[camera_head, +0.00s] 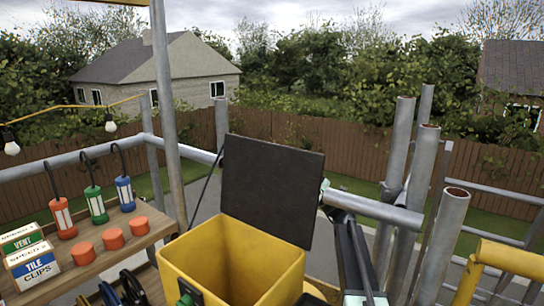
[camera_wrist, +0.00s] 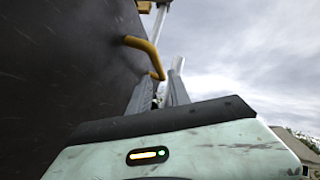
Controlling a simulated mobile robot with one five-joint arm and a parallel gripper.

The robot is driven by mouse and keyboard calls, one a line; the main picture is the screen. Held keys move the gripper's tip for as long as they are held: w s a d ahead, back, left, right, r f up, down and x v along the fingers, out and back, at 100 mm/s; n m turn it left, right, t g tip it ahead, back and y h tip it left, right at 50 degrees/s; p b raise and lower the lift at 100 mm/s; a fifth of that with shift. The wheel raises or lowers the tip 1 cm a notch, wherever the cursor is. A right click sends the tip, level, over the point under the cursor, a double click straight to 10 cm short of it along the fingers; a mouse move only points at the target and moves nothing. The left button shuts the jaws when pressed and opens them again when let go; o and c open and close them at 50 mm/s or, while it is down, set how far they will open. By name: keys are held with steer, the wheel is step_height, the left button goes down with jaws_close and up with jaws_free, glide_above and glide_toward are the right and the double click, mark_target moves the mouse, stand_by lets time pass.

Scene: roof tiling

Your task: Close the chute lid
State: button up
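The chute is a yellow open-topped box (camera_head: 215,260) in the lower middle of the head view. Its dark lid (camera_head: 270,185) stands raised, tilted up at the box's back edge. In the wrist view the lid (camera_wrist: 60,70) fills the left side as a dark scuffed panel, with a bent yellow handle (camera_wrist: 146,45) sticking out from it. My gripper (camera_wrist: 158,88) points up beside the lid, its two grey fingers apart, with the handle's lower bend at the gap between them. I cannot tell whether they touch it. In the head view the lid hides the handle, and my fingers are not clear.
A wooden shelf (camera_head: 130,243) at left holds orange caps (camera_head: 113,238), hanging coloured tools (camera_head: 95,203) and a tile clips box (camera_head: 32,265). Scaffold tubes (camera_head: 400,190) stand close on the right, and a horizontal tube (camera_head: 372,208) runs just right of the lid.

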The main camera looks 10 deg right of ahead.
mark_target(276, 156)
steer(key=p+x, duration=0.5)
steer(key=x, duration=0.3)
steer(key=shift+s, duration=0.1)
steer(key=shift+a+f, duration=0.1)
steer(key=shift+a, duration=0.1)
jaws_close()
stand_by(0.9)
